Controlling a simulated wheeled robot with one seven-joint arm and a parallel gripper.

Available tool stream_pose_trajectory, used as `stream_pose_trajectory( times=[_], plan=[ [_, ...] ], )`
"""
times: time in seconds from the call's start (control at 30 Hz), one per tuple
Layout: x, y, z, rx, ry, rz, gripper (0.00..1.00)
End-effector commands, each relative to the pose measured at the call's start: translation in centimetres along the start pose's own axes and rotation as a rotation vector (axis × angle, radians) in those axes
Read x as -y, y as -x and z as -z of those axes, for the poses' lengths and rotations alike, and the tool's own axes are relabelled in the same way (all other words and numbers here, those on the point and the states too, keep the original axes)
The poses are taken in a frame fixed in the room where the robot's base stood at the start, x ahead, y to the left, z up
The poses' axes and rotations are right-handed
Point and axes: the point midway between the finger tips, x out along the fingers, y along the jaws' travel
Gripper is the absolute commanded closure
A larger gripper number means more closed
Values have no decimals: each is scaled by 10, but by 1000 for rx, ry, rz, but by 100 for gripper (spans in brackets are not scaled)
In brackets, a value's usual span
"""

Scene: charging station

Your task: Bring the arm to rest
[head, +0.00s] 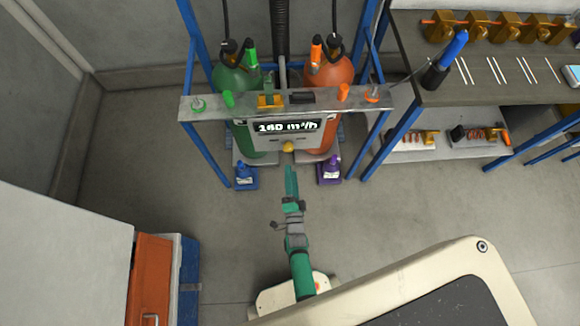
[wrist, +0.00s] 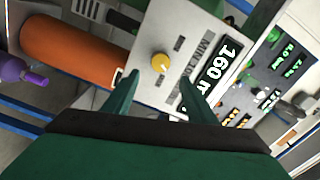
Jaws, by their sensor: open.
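My gripper (head: 290,180) is at the end of my green and grey arm, in the middle of the head view. It points up the picture toward the charging station. The wrist view shows its two green fingers (wrist: 157,95) spread apart with nothing between them. Beyond the fingertips is a panel (wrist: 190,25) with a yellow knob (wrist: 161,63) and a display reading 160 (wrist: 217,68). In the head view the yellow knob (head: 288,147) sits just above the fingertips. The gap between fingertips and knob is hard to judge.
A green cylinder (head: 236,80) and an orange cylinder (head: 328,72) stand behind the metal shelf (head: 205,110) in a blue frame. Blue (head: 245,175) and purple (head: 330,170) bottles stand low on either side. A workbench (head: 440,85) is at right, an orange-fronted cabinet (head: 150,280) at lower left. Floor between is clear.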

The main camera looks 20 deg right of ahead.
Motion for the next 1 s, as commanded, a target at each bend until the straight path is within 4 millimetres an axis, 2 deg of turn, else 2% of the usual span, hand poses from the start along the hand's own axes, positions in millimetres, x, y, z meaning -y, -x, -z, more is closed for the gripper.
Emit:
stream_pose_trajectory(
  times=[0.73, 0.87, 1.0],
  plan=[
    [1, 8, -1, 7, 10, 0, 48],
    [9, 28, 0, 31, 82, -4, 48],
    [30, 70, 0, 84, 241, -6, 48]
  ],
)
